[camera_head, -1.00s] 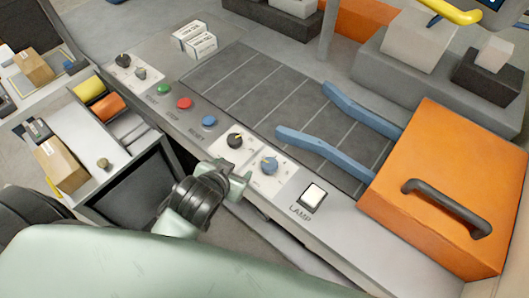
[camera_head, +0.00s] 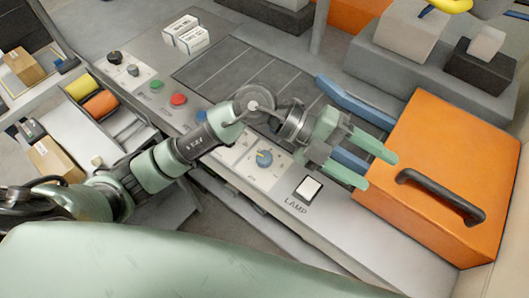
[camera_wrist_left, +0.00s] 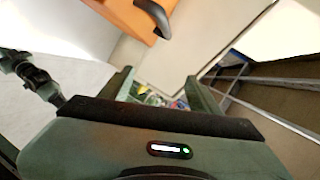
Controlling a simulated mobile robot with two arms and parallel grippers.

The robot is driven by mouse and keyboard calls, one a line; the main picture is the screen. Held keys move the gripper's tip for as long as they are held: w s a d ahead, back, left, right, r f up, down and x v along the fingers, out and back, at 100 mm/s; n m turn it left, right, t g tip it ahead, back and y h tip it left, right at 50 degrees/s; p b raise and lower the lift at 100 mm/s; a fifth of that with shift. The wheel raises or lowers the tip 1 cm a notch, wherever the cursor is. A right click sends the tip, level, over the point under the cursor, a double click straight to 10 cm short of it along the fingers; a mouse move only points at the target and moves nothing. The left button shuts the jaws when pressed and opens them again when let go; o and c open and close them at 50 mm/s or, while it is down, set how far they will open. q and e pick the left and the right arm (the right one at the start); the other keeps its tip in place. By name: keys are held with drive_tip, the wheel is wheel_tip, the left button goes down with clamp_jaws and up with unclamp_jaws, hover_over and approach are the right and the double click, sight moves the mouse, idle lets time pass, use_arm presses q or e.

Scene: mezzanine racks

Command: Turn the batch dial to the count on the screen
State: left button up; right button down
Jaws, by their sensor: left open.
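A black dial (camera_head: 114,57) and a small grey knob (camera_head: 132,70) sit at the console's far left end. The black dial beside the blue one is hidden behind my left arm. My left gripper (camera_head: 376,169) is open and empty above the console, right of the blue dial and near the orange box. A dark jointed part at the left wrist view's left edge may be my right arm.
The orange box (camera_head: 440,150) with a dark handle (camera_head: 440,196) stands right of my gripper. Green (camera_head: 157,85) and red (camera_head: 178,99) buttons lie left. White cartons (camera_head: 186,36) stand behind.

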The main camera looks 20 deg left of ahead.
use_arm(q)
drive_tip(key=w+a+f+y, duration=0.1)
drive_tip(key=a+f+y, duration=0.3)
drive_tip(key=f, duration=0.2)
drive_tip(key=n+t+y, duration=0.2)
drive_tip(key=n+y, duration=0.1)
drive_tip(key=y, duration=0.7)
hover_over(264, 156)
drive_tip(key=f, duration=0.4)
drive_tip(key=shift+s+d+f, duration=0.1)
drive_tip(key=shift+d+f, duration=0.1)
drive_tip(key=shift+f, duration=0.2)
drive_tip(key=shift+a+f+y, duration=0.2)
drive_tip(key=shift+y, duration=0.1)
wheel_tip(264, 156, down, 7)
drive_tip(key=shift+f+p, duration=0.2)
drive_tip(key=shift+p, duration=0.75)
clamp_jaws()
